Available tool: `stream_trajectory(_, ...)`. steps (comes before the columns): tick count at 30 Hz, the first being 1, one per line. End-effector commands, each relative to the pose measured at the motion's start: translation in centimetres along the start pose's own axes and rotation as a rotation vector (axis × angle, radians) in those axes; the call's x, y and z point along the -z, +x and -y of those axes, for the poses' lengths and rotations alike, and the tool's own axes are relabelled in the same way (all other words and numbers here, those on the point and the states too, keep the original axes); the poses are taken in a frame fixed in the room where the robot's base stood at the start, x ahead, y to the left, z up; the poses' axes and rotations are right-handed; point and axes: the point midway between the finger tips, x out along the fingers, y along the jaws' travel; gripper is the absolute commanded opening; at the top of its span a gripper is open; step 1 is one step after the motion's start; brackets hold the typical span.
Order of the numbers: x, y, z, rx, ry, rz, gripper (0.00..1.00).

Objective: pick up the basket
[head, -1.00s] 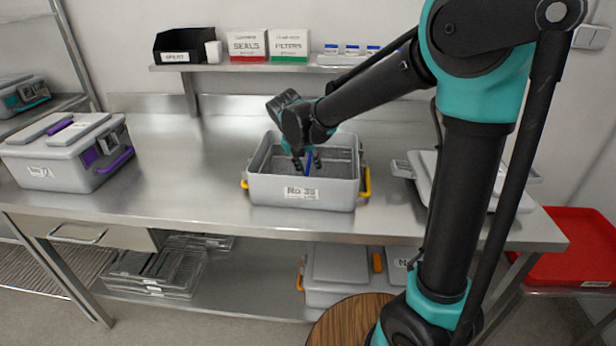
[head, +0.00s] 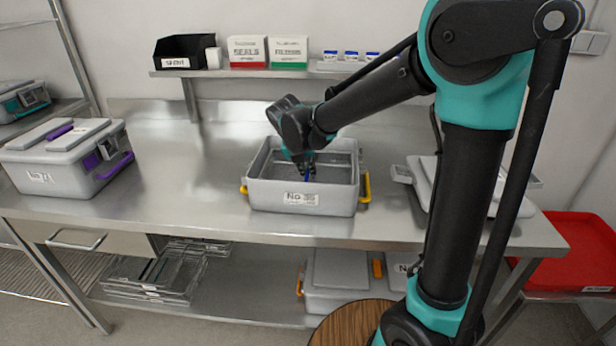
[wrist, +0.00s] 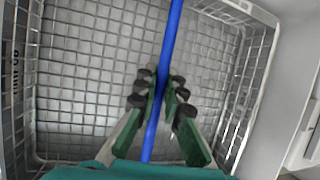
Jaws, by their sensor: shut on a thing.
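The basket is a wire mesh basket with a blue bar handle across it. In the wrist view the basket (wrist: 85,85) fills most of the picture, and its blue handle (wrist: 173,40) runs up the middle. My gripper (wrist: 159,85) is shut on the blue handle, with a finger on each side of it. In the head view my gripper (head: 303,172) reaches down into the grey open container numbered 35 (head: 275,197), where the basket sits. The gripper and arm hide part of the basket there.
The container has yellow side latches and stands on a steel bench (head: 190,180). A closed grey case (head: 75,160) with purple latches is at the left. A lid (head: 425,175) lies to the right, behind my arm. A shelf with boxes (head: 245,50) is above the bench.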

Motion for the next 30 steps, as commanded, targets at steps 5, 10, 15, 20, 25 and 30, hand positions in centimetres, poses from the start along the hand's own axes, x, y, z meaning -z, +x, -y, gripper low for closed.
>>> stream_trajectory(5, -0.3, -0.7, 0.1, 0.000, 0.000, 0.000, 0.00)
stream_trajectory(10, -1.0, -2.4, 0.5, 0.000, 0.000, 0.000, 0.00)
stream_trajectory(15, -2.0, -4.8, 1.1, 0.000, 0.000, 0.000, 0.00)
stream_trajectory(20, -3.0, -7.2, 1.6, 0.000, 0.000, 0.000, 0.00)
stream_trajectory(25, -4.1, -9.9, 2.1, 0.000, 0.000, 0.000, 0.00)
stream_trajectory(30, -5.3, -12.9, 2.8, 0.000, 0.000, 0.000, 0.00)
